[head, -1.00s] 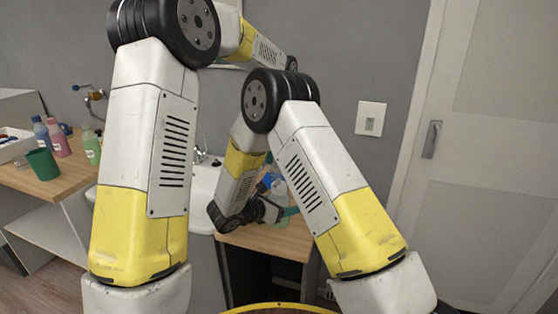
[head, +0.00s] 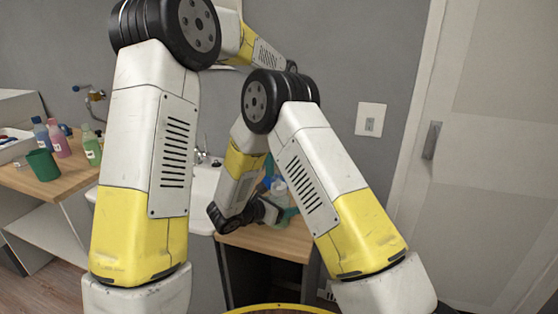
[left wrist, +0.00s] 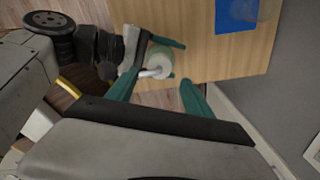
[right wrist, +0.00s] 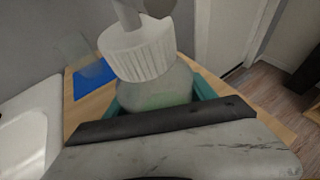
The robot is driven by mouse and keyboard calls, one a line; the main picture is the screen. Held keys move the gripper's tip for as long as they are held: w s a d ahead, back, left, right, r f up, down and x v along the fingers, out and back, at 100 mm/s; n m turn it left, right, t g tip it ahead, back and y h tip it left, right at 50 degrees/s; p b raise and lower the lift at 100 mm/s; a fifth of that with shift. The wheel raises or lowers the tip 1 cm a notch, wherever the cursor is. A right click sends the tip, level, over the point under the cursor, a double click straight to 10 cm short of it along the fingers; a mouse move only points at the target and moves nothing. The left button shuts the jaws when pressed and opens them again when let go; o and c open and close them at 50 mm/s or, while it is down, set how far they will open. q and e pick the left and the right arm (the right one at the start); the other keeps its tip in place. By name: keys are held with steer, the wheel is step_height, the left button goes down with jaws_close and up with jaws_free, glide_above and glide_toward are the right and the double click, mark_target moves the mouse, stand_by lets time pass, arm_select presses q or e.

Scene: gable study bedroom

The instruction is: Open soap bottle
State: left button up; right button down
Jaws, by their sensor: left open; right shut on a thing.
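The soap bottle is a clear bottle with a ribbed white collar and a pump head. It stands large in the right wrist view (right wrist: 140,50), with a greenish label low on its body. My right gripper (right wrist: 155,100) is shut on its body, below the collar. In the left wrist view the bottle (left wrist: 158,65) is seen from above, its white pump spout pointing left. My left gripper (left wrist: 160,95) is open, its teal fingers apart just below the bottle in that view. In the head view the bottle (head: 279,188) is partly hidden by my right arm; my left gripper is hidden.
The wooden counter (head: 262,241) lies under the bottle, beside the white sink (head: 203,182). A blue item (left wrist: 235,14) is on the counter near a clear vessel. Several bottles and a green cup (head: 42,164) stand on the left counter. A door is at right.

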mark_target(279, 185)
arm_select(q)
step_height(279, 185, down, 7)
steer(key=shift+f, duration=0.1)
stand_by(0.3)
jaws_close()
steer(key=n, duration=1.3)
steer(key=shift+o, duration=0.4)
jaws_free()
